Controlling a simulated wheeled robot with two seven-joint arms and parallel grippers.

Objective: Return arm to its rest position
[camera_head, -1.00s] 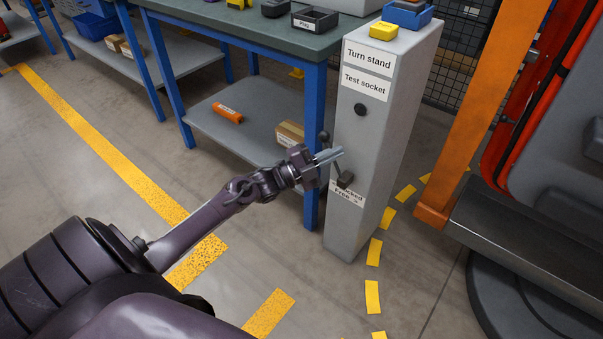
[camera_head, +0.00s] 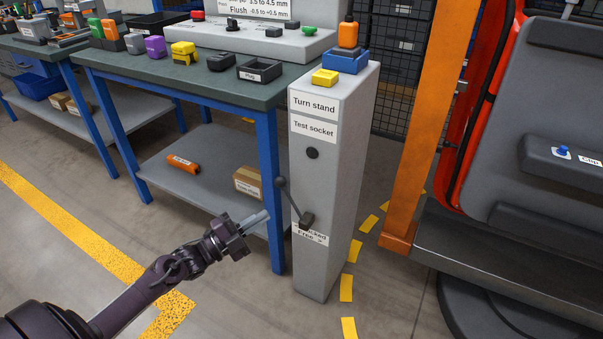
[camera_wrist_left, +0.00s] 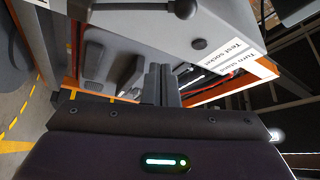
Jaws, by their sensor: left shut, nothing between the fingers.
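My left gripper (camera_head: 255,221) is shut and empty in the head view. Its arm comes in from the lower left, and the fingers point up and to the right. The fingertips are in front of the workbench leg, left of the grey turn stand (camera_head: 322,190), with a gap to its lever (camera_head: 294,203). In the left wrist view the closed fingers (camera_wrist_left: 164,84) show at the middle, and the stand (camera_wrist_left: 215,35) shows sideways at the upper right. My right gripper is in neither view.
A workbench (camera_head: 220,97) with several coloured parts stands behind the stand. An orange post (camera_head: 421,130) and a grey door panel (camera_head: 545,110) are at the right. Yellow floor marks (camera_head: 346,288) curve past the stand. Open floor lies at the lower middle.

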